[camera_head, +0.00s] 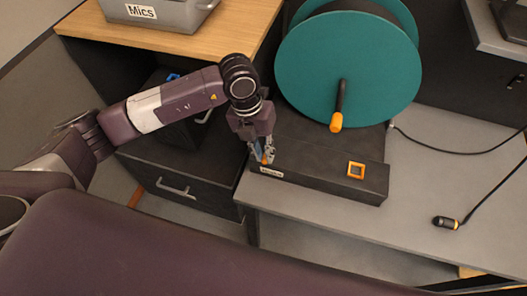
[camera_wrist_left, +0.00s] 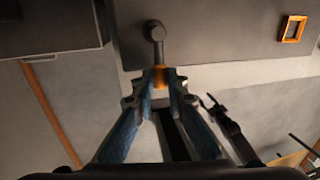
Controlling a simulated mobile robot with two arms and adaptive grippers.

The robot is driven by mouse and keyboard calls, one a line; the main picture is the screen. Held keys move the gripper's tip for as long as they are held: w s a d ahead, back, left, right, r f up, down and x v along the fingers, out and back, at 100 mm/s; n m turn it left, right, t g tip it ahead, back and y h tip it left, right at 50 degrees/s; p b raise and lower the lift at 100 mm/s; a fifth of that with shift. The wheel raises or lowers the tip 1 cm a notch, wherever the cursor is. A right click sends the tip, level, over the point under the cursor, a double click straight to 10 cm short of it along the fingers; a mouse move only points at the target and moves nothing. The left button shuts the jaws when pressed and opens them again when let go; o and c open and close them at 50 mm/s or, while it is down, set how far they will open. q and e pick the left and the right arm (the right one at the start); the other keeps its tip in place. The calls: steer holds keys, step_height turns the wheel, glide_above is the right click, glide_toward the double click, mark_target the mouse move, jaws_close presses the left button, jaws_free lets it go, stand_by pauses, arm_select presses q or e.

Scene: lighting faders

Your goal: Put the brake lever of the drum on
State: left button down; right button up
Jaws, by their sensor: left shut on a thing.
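The teal drum (camera_head: 340,70) stands on a black base box (camera_head: 320,170) on the grey table. A crank handle with an orange tip (camera_head: 336,122) sticks out of the drum's face. My left gripper (camera_head: 264,156) is at the left end of the base, above a small white label (camera_head: 271,172). In the left wrist view the brake lever (camera_wrist_left: 156,40) has a round grey pivot, a short dark shaft and an orange tip. My left gripper (camera_wrist_left: 161,80) is shut on this orange tip. In the head view the fingers hide most of the lever. My right gripper is not in view.
An orange square frame (camera_head: 356,170) sits on the right part of the base. A microphone (camera_head: 446,222) and cables lie on the grey table (camera_head: 420,160) at right. A bin marked Mics (camera_head: 165,14) stands on a wooden top (camera_head: 190,42). A black drawer cabinet (camera_head: 175,180) is left of the base.

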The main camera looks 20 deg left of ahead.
arm_select(q)
steer(key=c, duration=1.9)
jaws_free()
steer(key=shift+c, duration=0.2)
steer(key=shift+r, duration=0.1)
step_height(320, 180, up, 12)
steer(key=a, duration=0.2)
steer(key=shift+a+f, duration=0.15)
steer(key=shift+f, duration=0.05)
